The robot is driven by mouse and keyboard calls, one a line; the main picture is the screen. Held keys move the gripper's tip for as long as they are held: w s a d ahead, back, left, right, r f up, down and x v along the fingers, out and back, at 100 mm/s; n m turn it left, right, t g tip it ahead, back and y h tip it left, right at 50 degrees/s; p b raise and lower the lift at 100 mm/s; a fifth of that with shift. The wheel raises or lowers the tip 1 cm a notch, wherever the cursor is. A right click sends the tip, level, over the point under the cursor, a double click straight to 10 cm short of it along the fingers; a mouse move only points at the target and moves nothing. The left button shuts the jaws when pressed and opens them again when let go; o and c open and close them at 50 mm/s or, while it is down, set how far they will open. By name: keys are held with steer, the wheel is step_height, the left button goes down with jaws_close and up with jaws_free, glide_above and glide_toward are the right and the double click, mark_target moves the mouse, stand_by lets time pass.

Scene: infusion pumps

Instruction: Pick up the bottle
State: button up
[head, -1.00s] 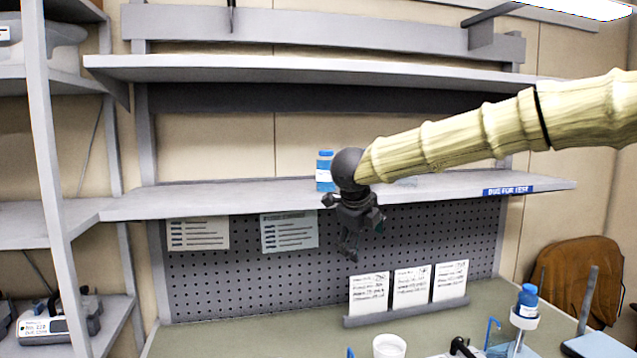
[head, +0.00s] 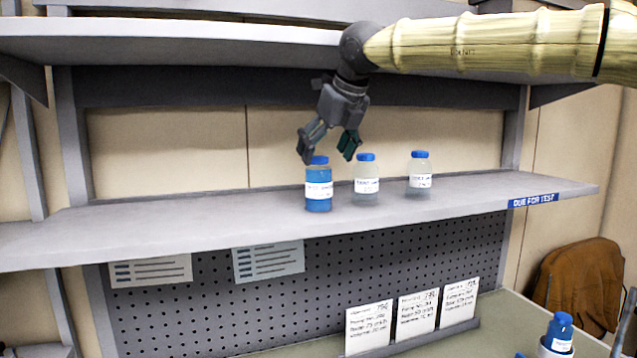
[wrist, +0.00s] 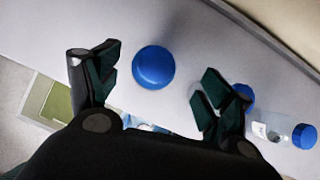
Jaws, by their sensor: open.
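A bottle with blue liquid, a white label and a blue cap (head: 318,190) stands upright on the middle shelf. Two clear bottles with blue caps stand to its right, a nearer one (head: 366,185) and a farther one (head: 420,178). My gripper (head: 328,152) is open and empty above the blue bottle, pointing down. In the wrist view, the blue bottle's cap (wrist: 153,67) shows between and a little beyond the open fingertips (wrist: 158,72). A second cap (wrist: 243,95) is partly hidden behind the right finger. A clear bottle (wrist: 275,128) lies farther right in that view.
The shelf (head: 230,212) is clear left of the bottles. An upper shelf (head: 200,45) runs above, close to my arm. Another blue bottle (head: 558,335) stands at lower right. Cards (head: 415,315) stand on the bench below.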

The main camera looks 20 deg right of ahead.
mark_target(323, 157)
steer(key=shift+x, duration=1.25)
steer(key=shift+w+a+f+p, duration=0.2)
steer(key=shift+f+p, duration=0.1)
steer(key=shift+p, duration=0.4)
steer(key=x, duration=0.1)
steer(key=p+x, duration=0.1)
steer(key=x, duration=0.1)
steer(key=shift+w+a+f, duration=0.15)
steer(key=shift+a, duration=0.15)
steer(key=shift+w+f, duration=0.15)
steer(key=shift+f, duration=0.2)
steer(key=shift+d, duration=0.1)
steer(key=c, duration=1.3)
